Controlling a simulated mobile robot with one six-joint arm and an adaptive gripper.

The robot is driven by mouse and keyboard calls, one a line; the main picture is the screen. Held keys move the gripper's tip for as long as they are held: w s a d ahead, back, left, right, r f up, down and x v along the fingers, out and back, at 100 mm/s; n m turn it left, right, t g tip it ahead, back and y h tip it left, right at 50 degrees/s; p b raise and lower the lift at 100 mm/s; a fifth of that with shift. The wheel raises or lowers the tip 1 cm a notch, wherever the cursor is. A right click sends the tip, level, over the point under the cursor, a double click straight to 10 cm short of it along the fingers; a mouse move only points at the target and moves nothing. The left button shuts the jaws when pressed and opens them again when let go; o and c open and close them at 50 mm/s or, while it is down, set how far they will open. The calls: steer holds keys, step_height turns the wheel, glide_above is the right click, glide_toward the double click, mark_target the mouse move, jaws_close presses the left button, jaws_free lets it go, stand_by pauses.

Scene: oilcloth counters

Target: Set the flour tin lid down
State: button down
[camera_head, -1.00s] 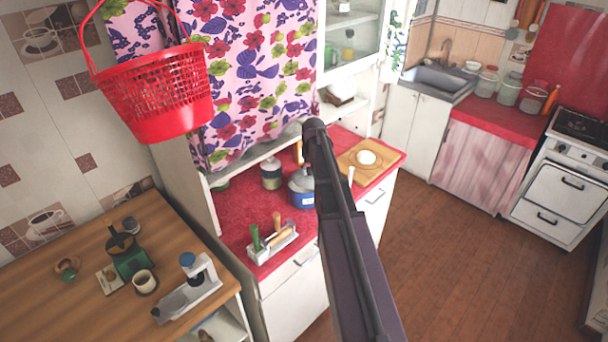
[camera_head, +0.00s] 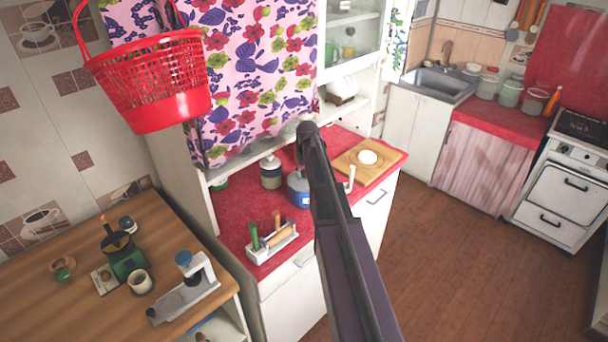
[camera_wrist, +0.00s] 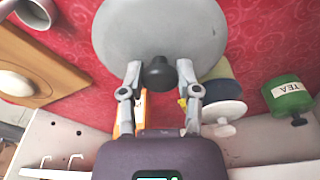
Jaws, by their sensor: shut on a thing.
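The flour tin lid (camera_wrist: 160,25) is a round grey disc with a black knob (camera_wrist: 158,72) in the wrist view. My gripper (camera_wrist: 158,76) is shut on the knob, one finger on each side. The lid shows above the red counter top (camera_wrist: 262,28); I cannot tell whether it touches anything. In the head view my arm hides the gripper. A blue tin with a pale label (camera_head: 301,200) and a grey top (camera_head: 296,181) stands partly behind the arm. I cannot tell whether that grey top is the held lid.
A cream and navy tin with a white lid (camera_head: 270,173) and a green TEA tin (camera_wrist: 287,96) stand toward the back. A wooden board (camera_head: 349,164) with a white round item lies to the right. A utensil holder (camera_head: 271,243) is at front left. A white mug (camera_wrist: 36,11) is nearby.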

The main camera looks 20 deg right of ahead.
steer(key=shift+f, duration=0.15)
steer(key=shift+c, duration=1.6)
jaws_free()
steer(key=r+p, duration=0.2)
steer(key=r, duration=0.1)
steer(key=shift+s, duration=0.2)
steer(key=r+p, duration=0.1)
steer(key=p, duration=0.1)
steer(key=r+p, duration=0.1)
steer(key=shift+s+d+r, duration=0.25)
steer(key=shift+d+r, duration=0.1)
steer(key=shift+d, duration=0.05)
step_height(320, 180, up, 8)
steer(key=s+p, duration=0.1)
steer(key=p, duration=0.7)
steer(key=shift+s, duration=0.1)
